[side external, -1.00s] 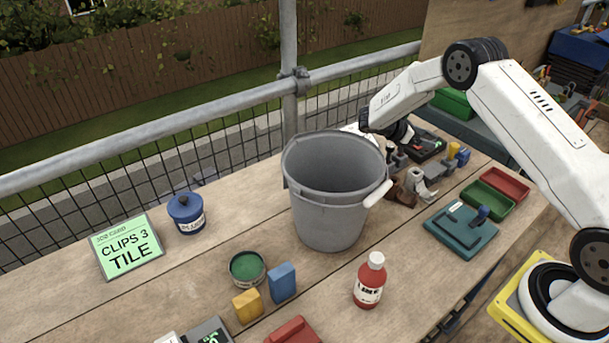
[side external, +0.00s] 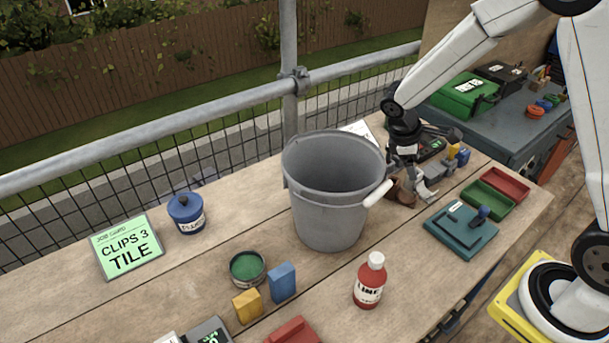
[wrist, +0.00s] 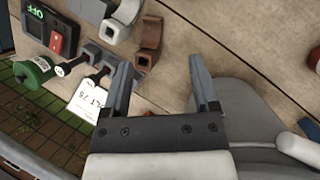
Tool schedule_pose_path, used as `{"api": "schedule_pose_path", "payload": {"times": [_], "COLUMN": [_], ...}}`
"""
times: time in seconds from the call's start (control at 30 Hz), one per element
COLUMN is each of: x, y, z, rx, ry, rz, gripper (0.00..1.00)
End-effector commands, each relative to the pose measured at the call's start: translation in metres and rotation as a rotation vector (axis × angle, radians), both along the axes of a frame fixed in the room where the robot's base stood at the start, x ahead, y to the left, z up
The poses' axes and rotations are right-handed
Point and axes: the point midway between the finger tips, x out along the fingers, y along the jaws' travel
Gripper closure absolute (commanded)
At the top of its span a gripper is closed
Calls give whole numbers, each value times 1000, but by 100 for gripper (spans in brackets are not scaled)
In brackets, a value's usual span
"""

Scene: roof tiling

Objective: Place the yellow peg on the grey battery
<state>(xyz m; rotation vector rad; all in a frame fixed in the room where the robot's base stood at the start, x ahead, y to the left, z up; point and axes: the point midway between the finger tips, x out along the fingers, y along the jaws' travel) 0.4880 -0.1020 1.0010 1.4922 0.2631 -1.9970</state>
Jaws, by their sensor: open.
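A small yellow block (side external: 453,150) stands at the far right of the bench in the side view, beside a small blue block (side external: 463,156). A larger yellow block (side external: 248,306) lies at the front; I cannot tell which is the peg. Grey blocks (side external: 437,166) sit left of the small yellow one; I cannot tell whether one is the battery. My gripper (side external: 408,166) points down behind the bucket's right rim, over brown and grey pieces. In the wrist view my gripper (wrist: 160,88) is open and empty, with a brown piece (wrist: 148,45) beyond its fingers.
A tall grey bucket (side external: 331,205) with a white handle stands close to my gripper. A red bottle (side external: 369,281), teal plate (side external: 460,231), green tray (side external: 488,201) and red tray (side external: 506,184) occupy the right side. A blue block (side external: 282,282) stands in front.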

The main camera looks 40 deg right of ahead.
Motion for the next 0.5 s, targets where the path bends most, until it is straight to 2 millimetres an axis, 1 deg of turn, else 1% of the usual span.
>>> {"api": "schedule_pose_path", "payload": {"times": [0.03,0.2,0.5], "x": [-7,-29,-72], "y": [10,40,84], "z": [4,13,28], "rx": [28,126,291], "ry": [-38,-162,-380], "rz": [-29,-150,-398], "gripper": [23,23,23]}}
